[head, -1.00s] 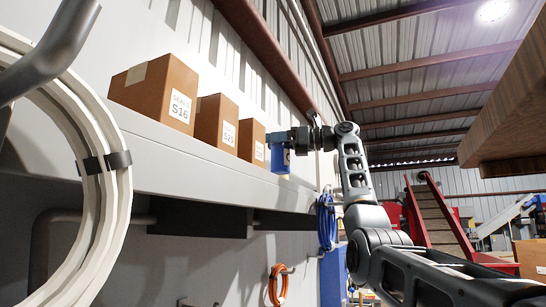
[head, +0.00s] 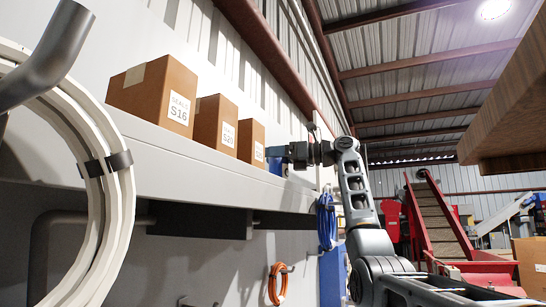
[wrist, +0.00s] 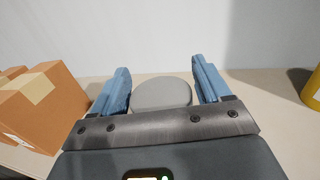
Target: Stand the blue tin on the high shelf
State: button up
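The blue tin (head: 275,168) is at the far end of the high shelf (head: 200,165), just past the last carton. Its lower part is hidden behind the shelf's front edge in the head view, so I cannot tell whether it touches the shelf. My gripper (head: 287,153) reaches in from the right at the tin's upper part. The tin looks upright.
Cartons labelled S16 (head: 155,93), S20 (head: 216,125) and a third (head: 251,144) stand left of the tin. A yellow object (wrist: 312,90) is on the shelf at right in the wrist view. The wall is behind. Blue cable (head: 326,222) hangs below the shelf.

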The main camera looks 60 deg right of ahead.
jog(key=shift+o, duration=1)
jog(key=shift+s+r, duration=0.1)
jog(key=b+v, duration=0.3)
jog(key=v, duration=0.9)
